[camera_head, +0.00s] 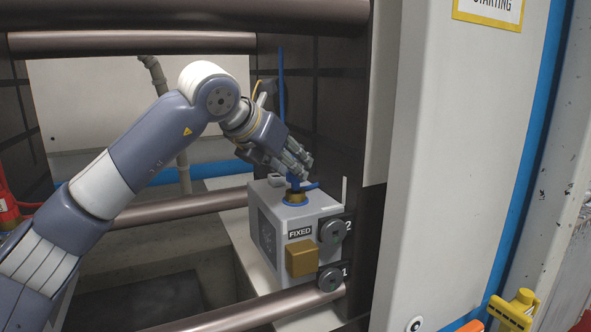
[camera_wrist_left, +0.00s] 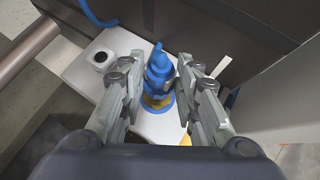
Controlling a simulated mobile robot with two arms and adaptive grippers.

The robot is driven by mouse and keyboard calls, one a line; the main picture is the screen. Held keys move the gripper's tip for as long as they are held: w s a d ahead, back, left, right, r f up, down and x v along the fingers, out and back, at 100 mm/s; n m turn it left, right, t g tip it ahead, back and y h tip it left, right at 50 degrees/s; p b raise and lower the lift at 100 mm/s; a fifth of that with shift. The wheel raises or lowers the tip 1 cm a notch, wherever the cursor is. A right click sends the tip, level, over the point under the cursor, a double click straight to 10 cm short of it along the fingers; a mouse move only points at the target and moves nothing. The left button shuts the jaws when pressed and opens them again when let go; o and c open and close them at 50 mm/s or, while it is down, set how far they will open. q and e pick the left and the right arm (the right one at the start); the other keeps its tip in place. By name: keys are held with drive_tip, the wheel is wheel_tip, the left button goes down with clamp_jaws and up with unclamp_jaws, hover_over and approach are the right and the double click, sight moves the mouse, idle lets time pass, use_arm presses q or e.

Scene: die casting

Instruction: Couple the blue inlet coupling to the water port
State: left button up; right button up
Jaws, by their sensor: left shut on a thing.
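The blue inlet coupling (camera_head: 294,184) is between the fingers of my left gripper (camera_head: 296,168), which is shut on it from above. It also shows in the left wrist view (camera_wrist_left: 158,72), upright between the two finger pads. Directly below it is the water port (camera_head: 295,198), a brass-coloured fitting with a blue ring at its base, on top of the grey block marked FIXED (camera_head: 268,212). The coupling's lower end is at the port; I cannot tell whether it is fully seated. A blue hose (camera_wrist_left: 92,14) shows behind the coupling. My right gripper is not in view.
A second grey fitting (camera_wrist_left: 101,58) stands on the block's top beside the port. Clamps marked 2 (camera_head: 333,230) and 1 (camera_head: 330,279) are on the block's right side. Dark tie bars (camera_head: 180,207) cross the bay. A dark upright plate (camera_head: 320,100) stands close behind the gripper.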

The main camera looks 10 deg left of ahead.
use_arm(q)
drive_tip(key=shift+f+b, duration=1.05)
drive_tip(key=shift+f, duration=0.1)
idle(0.3)
drive_tip(key=o, duration=1.3)
drive_tip(key=shift+c, duration=0.2)
wheel_tip(320, 180, up, 8)
drive_tip(key=s+a+p, duration=0.1)
drive_tip(key=s+p, duration=0.1)
drive_tip(key=p, duration=0.2)
drive_tip(key=shift+s, duration=0.1)
